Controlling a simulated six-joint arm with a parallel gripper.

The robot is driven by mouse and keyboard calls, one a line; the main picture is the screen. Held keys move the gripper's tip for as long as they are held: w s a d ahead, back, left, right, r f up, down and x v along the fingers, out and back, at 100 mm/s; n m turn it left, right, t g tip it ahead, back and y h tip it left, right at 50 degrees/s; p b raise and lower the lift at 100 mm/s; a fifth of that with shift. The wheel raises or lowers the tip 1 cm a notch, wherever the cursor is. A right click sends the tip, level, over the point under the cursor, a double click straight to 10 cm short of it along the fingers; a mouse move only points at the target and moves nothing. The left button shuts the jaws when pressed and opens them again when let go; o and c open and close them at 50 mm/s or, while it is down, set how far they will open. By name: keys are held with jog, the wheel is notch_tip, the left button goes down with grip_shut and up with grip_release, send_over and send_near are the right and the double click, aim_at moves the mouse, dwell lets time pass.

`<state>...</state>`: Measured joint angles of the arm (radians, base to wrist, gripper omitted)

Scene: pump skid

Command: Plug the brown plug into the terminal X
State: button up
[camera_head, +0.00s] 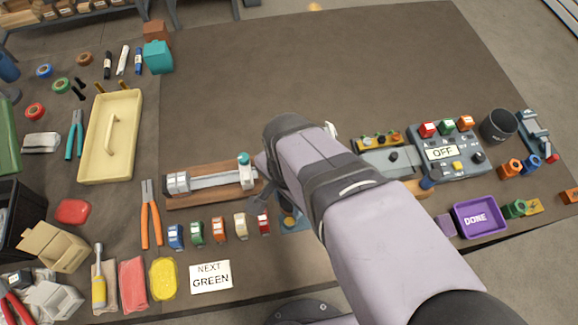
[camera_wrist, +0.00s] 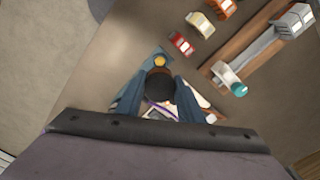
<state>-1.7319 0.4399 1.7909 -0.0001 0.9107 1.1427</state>
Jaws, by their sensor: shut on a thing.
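My gripper (camera_wrist: 160,92) is shut on a dark round piece (camera_wrist: 159,86), seen between its two blue-grey fingers in the wrist view. Its colour is very dark, so I cannot tell for sure that it is the brown plug. A thin purple strip and a pale surface with dark marks show behind it, partly hidden. A blue plate with a yellow-orange round part (camera_wrist: 160,60) lies just beyond the fingertips; the round part also shows in the head view (camera_head: 289,220). In the head view my arm hides most of the gripper and the held piece. I cannot make out a terminal marked X.
A grey control box (camera_head: 455,165) reading OFF stands at right, near a purple DONE tray (camera_head: 480,218). A wooden slide fixture (camera_head: 212,185) lies left of my arm. Several small coloured blocks, including a red one (camera_head: 264,222), line up below it. The mat's back is mostly clear.

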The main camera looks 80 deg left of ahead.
jog(key=shift+a+r, duration=0.1)
dwell(0.3)
jog(key=shift+a+r, duration=0.1)
jog(key=shift+a, duration=0.25)
jog(key=w+a+p, duration=0.2)
jog(key=a+p, duration=0.2)
jog(key=a, duration=0.4)
jog(key=w+a+n+p, duration=0.1)
jog(key=a+p, duration=0.3)
jog(key=a, duration=0.4)
jog(key=shift+w+f, duration=0.35)
jog(key=shift+w, duration=0.35)
jog(key=shift+f, duration=0.15)
jog(key=shift+f+b, duration=1.7)
jog(key=shift+f, duration=0.85)
jog(key=shift+f+b, duration=1.2)
jog(key=shift+f, duration=0.6)
